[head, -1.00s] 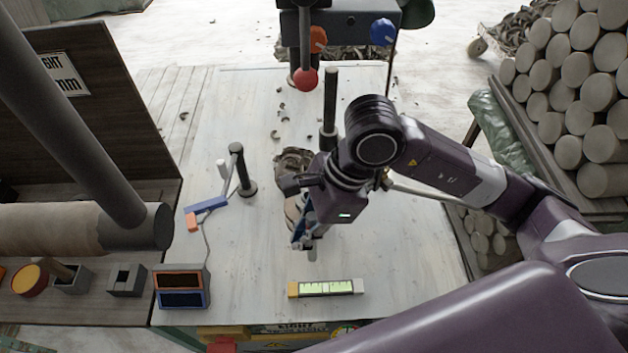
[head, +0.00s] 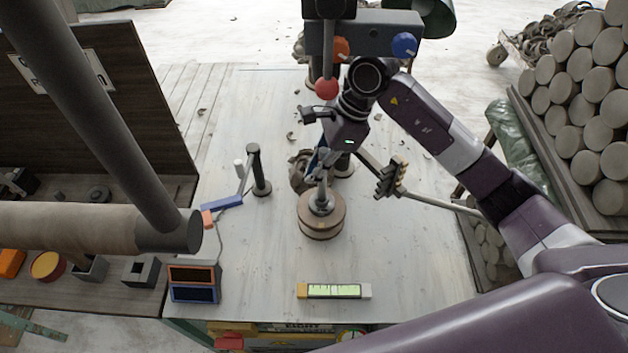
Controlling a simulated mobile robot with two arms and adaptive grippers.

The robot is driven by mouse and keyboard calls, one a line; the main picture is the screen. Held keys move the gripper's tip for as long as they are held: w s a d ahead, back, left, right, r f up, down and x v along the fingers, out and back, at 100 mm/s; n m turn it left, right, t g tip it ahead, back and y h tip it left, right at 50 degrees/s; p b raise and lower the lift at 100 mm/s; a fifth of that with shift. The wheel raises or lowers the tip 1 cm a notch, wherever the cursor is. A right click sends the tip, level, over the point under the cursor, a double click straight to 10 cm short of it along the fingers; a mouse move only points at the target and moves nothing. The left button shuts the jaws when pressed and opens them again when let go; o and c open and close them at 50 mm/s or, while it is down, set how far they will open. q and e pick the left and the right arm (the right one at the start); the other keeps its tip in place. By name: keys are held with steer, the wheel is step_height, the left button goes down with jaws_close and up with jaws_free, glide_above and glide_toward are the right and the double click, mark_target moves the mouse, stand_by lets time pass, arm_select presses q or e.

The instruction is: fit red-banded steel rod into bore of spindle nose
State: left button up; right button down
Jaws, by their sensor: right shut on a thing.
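My right gripper (head: 321,168) is beyond the middle of the table and points down. It is shut on a short grey steel rod (head: 322,190), which hangs roughly upright. A red band on the rod cannot be made out. Below it is a round brown stack (head: 320,226) with a grey metal hub on top, which looks like the spindle nose (head: 321,205). The rod's lower end overlaps the hub in the picture; I cannot tell whether it is above the bore or in it. The bore itself is hidden. My left gripper is not in view.
A machine head with a red knob (head: 327,88) stands behind my gripper. A black post (head: 258,170) with a blue-ended arm stands left of the hub. A level (head: 334,291) and a two-window display box (head: 194,282) lie nearer. The table's front right is clear.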

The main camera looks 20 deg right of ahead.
steer(key=f, duration=0.1)
steer(key=s+f, duration=0.1)
steer(key=f, duration=0.1)
steer(key=shift+b, duration=0.4)
steer(key=shift+s, duration=0.1)
steer(key=shift+f, duration=0.15)
steer(key=c, duration=2.1)
jaws_free()
steer(key=shift+w+f, duration=0.2)
steer(key=shift+w, duration=0.25)
steer(key=shift+o, duration=0.8)
steer(key=shift+d+r, duration=0.1)
steer(key=shift+d, duration=0.05)
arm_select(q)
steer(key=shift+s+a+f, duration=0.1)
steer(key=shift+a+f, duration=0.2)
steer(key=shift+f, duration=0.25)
arm_select(e)
steer(key=shift+r, duration=0.1)
steer(key=shift+r, duration=0.1)
